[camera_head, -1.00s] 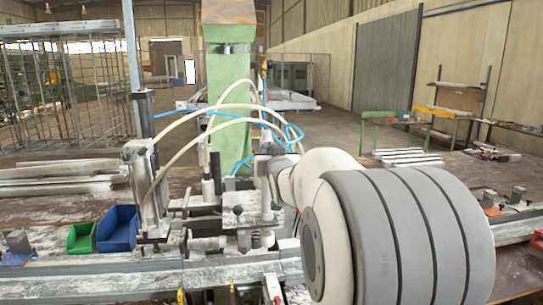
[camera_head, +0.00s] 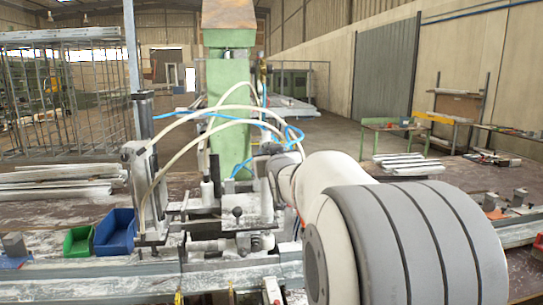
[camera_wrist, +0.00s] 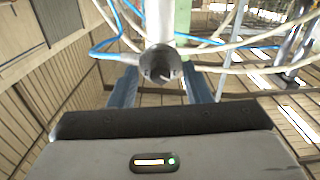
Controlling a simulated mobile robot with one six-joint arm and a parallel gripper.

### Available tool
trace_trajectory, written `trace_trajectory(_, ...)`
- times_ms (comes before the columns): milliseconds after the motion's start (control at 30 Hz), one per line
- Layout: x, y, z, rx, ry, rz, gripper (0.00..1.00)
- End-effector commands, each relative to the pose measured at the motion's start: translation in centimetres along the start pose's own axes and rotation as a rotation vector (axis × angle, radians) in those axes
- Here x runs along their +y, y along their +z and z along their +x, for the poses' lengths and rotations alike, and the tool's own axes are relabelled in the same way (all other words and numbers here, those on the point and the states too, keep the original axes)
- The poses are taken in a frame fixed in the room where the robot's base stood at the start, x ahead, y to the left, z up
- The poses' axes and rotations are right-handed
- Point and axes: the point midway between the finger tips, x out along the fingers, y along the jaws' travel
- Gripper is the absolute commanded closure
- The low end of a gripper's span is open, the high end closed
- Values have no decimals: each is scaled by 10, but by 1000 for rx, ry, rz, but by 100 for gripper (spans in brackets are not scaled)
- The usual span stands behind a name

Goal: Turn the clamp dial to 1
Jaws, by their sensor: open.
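In the wrist view a round dark knob (camera_wrist: 160,64) sits at the end of a pale cylinder; it looks like the clamp dial. A light mark shows on its face, but I can read no numbers. My gripper (camera_wrist: 158,78) is open, with one blue-grey finger on each side of the knob and gaps visible between. I cannot tell how deep the knob lies between the fingers. In the head view the clamp machine (camera_head: 235,215) stands at the bench's middle. My arm reaches to its right side, and the dial and fingertips cannot be made out there.
Pale hoses and blue tubes (camera_head: 205,115) arch over the clamp. A blue bin (camera_head: 115,232) and a green bin (camera_head: 78,241) stand at left. A metal profile rail (camera_head: 90,272) runs along the front. A green column (camera_head: 229,110) rises behind.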

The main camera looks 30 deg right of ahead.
Motion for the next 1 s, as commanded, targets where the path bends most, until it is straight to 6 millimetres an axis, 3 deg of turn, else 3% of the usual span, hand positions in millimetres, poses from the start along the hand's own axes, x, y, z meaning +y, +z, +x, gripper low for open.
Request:
trace_trajectory(233, 0, 0, -10, 3, 0, 0, 56)
trace_trajectory(700, 0, 1, -73, 1, 0, 0, 56)
trace_trajectory(1000, 0, 0, -78, 0, 1, 0, 56)
